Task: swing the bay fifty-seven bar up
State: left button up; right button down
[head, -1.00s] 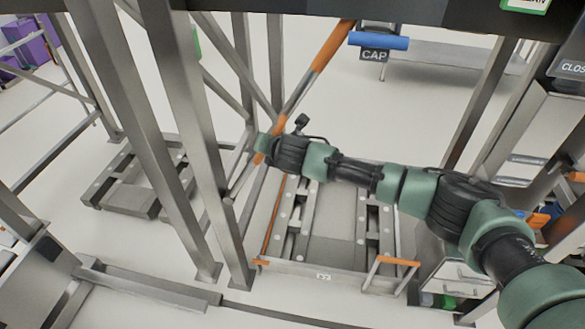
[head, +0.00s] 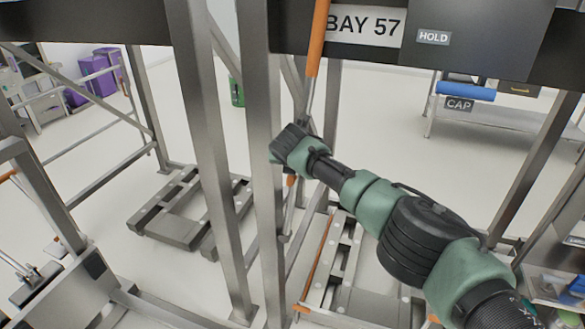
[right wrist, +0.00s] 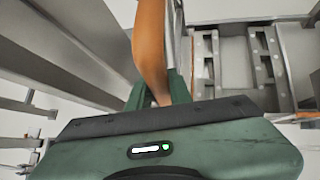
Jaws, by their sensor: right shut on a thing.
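The bay fifty-seven bar (head: 317,45) is a slim grey bar with orange sections. It stands nearly upright beside a grey post, below and left of the "BAY 57" sign (head: 363,26). My right gripper (head: 284,152) is at the bar's middle. The arm hides part of the bar, and the fingertips are not clear in the head view. In the right wrist view, the orange part of the bar (right wrist: 150,45) runs between the green fingers of my right gripper (right wrist: 157,88), which is shut on it. My left gripper is not in view.
Grey posts (head: 262,130) stand close to the left of the gripper. A dark beam with a "HOLD" label (head: 433,37) crosses above. A floor rack (head: 375,305) lies below. A bench with a blue roll (head: 466,91) stands behind right. Open floor lies beyond.

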jog(key=shift+a+f, duration=0.15)
dwell(0.3)
jog(key=c, duration=1.3)
grip_release()
jog(key=shift+w, duration=0.1)
jog(key=shift+s+r, duration=0.35)
jog(key=shift+r, duration=0.05)
jog(key=b+v, duration=0.2)
jog(key=v, duration=0.4)
jog(key=shift+s+r+b, duration=0.2)
jog(key=shift+s+b, duration=0.05)
jog(key=shift+b, duration=0.05)
